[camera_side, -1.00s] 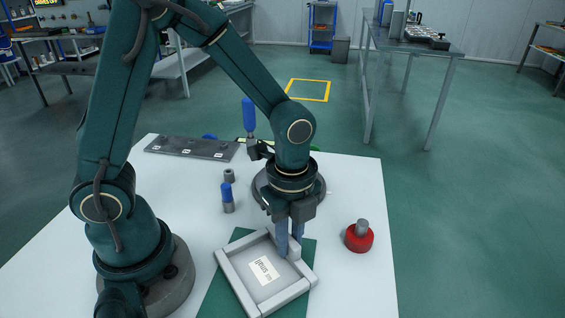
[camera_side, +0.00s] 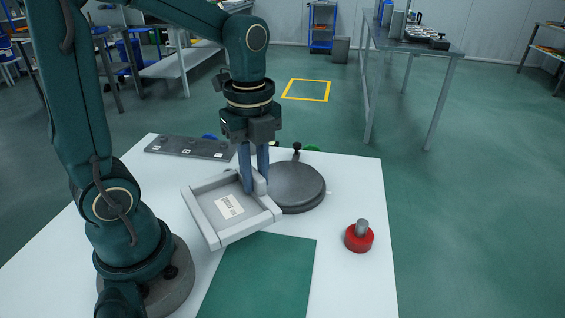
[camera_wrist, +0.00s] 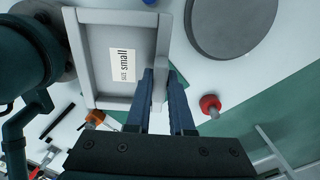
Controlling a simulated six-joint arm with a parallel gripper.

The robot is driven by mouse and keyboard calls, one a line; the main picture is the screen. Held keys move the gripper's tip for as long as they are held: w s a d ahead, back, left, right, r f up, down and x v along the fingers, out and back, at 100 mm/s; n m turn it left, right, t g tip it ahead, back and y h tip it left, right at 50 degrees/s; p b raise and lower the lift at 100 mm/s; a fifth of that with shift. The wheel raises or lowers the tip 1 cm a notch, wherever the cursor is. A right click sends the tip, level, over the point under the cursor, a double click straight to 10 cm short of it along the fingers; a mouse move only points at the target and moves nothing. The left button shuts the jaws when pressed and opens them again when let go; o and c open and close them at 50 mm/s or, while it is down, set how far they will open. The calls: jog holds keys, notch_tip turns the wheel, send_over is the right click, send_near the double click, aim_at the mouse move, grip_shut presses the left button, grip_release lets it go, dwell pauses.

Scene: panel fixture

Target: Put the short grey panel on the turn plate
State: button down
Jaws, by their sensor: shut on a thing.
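The short grey panel (camera_side: 211,204) is a light grey framed tray with a "small" label. My gripper (camera_side: 253,188) is shut on one rim of it and holds it raised above the white table, slightly tilted. In the wrist view the fingers (camera_wrist: 161,78) straddle the right wall of the panel (camera_wrist: 120,36). The turn plate (camera_side: 296,188) is a dark grey round disc just right of and behind the panel in the side view. It also shows at the top of the wrist view (camera_wrist: 232,22), apart from the panel and with its visible top bare.
A green mat (camera_side: 262,280) lies bare at the front of the table (camera_side: 345,285). A red-based knob (camera_side: 358,238) stands at the right. A dark strip with white labels (camera_side: 190,148) lies at the back left. A small black-topped post (camera_side: 296,150) stands behind the turn plate.

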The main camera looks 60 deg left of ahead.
jog(key=a, duration=0.1)
jog(key=a+r, duration=0.1)
jog(key=a, duration=0.1)
jog(key=shift+s+r, duration=0.25)
jog(key=shift+r, duration=0.15)
jog(key=shift+s+a+r+m, duration=0.15)
jog(key=shift+r+m, duration=0.1)
jog(key=shift+m, duration=0.05)
jog(key=w+a+r+m, duration=0.2)
jog(key=w+r+m, duration=0.3)
jog(key=w, duration=0.4)
jog(key=m, duration=0.3)
send_over(312, 182)
jog(key=shift+f, duration=2.35)
jog(key=shift+s+f, duration=0.1)
jog(key=shift+f, duration=4.55)
jog(key=shift+f, duration=0.15)
jog(key=c, duration=0.8)
grip_release()
